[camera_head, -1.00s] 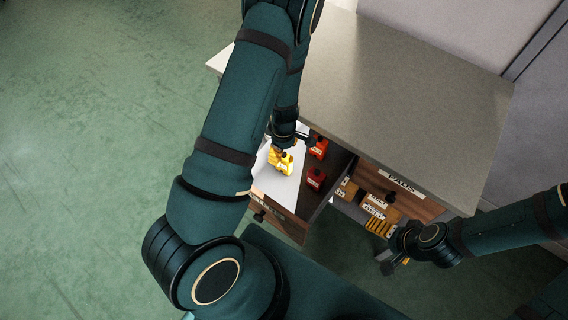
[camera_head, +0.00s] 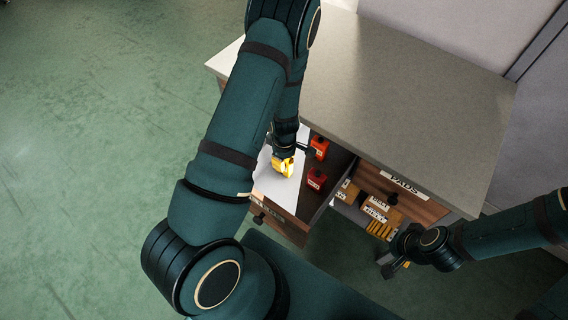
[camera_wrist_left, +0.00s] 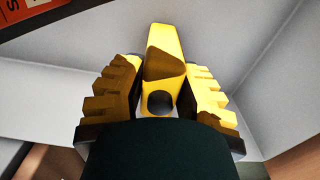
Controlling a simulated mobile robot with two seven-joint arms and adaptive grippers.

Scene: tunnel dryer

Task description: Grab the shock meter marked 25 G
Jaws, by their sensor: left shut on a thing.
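A yellow meter (camera_wrist_left: 164,42) stands between the fingers of my left gripper (camera_wrist_left: 160,78) in the left wrist view. The fingers are shut on its body, with a dark round part of it near the palm. No marking on it can be read. In the head view the left gripper (camera_head: 283,156) is down in the open drawer on the left, and yellow (camera_head: 285,168) shows at its tip. Two red meters, one farther back (camera_head: 319,148) and one nearer (camera_head: 316,178), stand to its right. My right gripper (camera_head: 392,264) hangs by the right-hand compartment; its fingers are unclear.
The open drawer's front (camera_head: 280,222) faces me, and its floor is partly white. To the right, a compartment holds several labelled tan blocks (camera_head: 380,216) below a drawer front marked PADS (camera_head: 402,185). The grey counter top (camera_head: 420,100) above is bare.

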